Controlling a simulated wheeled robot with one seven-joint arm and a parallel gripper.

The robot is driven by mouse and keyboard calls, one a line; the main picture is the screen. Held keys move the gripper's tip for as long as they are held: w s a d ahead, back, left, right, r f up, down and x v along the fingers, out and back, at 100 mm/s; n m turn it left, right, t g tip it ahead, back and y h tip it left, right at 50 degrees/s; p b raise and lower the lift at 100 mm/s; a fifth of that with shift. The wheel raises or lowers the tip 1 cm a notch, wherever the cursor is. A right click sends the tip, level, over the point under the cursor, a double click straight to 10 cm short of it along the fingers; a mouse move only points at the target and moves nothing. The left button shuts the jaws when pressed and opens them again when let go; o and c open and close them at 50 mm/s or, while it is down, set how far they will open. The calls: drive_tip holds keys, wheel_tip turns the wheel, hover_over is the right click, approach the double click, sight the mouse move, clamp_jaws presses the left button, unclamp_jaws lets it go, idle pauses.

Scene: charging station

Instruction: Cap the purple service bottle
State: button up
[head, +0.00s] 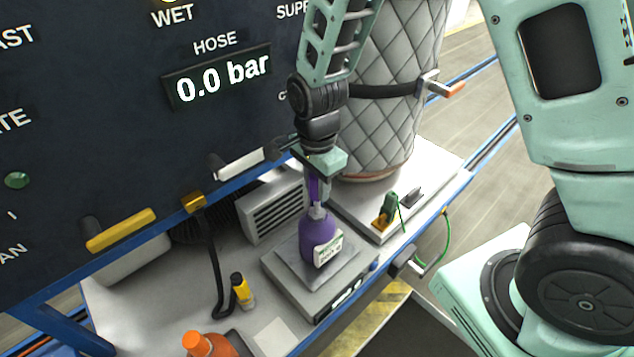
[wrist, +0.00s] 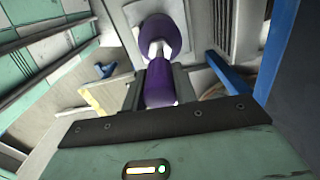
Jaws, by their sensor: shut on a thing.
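The purple service bottle (head: 318,238) stands upright on a grey plate of a scale-like device, with a white label on its front. It also shows in the wrist view (wrist: 158,32), with its pale neck towards me. My gripper (head: 314,180) is above the bottle, pointing down, and is shut on a purple cap (wrist: 160,84). The cap (head: 313,188) is roughly in line over the pale neck. I cannot tell whether the cap touches the neck or is just above it.
The scale-like device (head: 278,270) sits on a light bench. An orange bottle (head: 208,345), a yellow-and-black tube (head: 242,290) and a grey vented box (head: 275,208) are nearby. A quilted grey cylinder (head: 390,110) stands right of my arm. A dark panel (head: 90,120) rises at left.

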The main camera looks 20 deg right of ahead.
sight(317, 201)
drive_tip(key=shift+f+b, duration=1.8)
drive_tip(key=shift+f, duration=0.9)
drive_tip(key=o, duration=1)
wheel_tip(317, 201, up, 18)
drive_tip(key=b, duration=0.2)
drive_tip(key=shift+f+b, duration=0.25)
drive_tip(key=shift+b, duration=0.05)
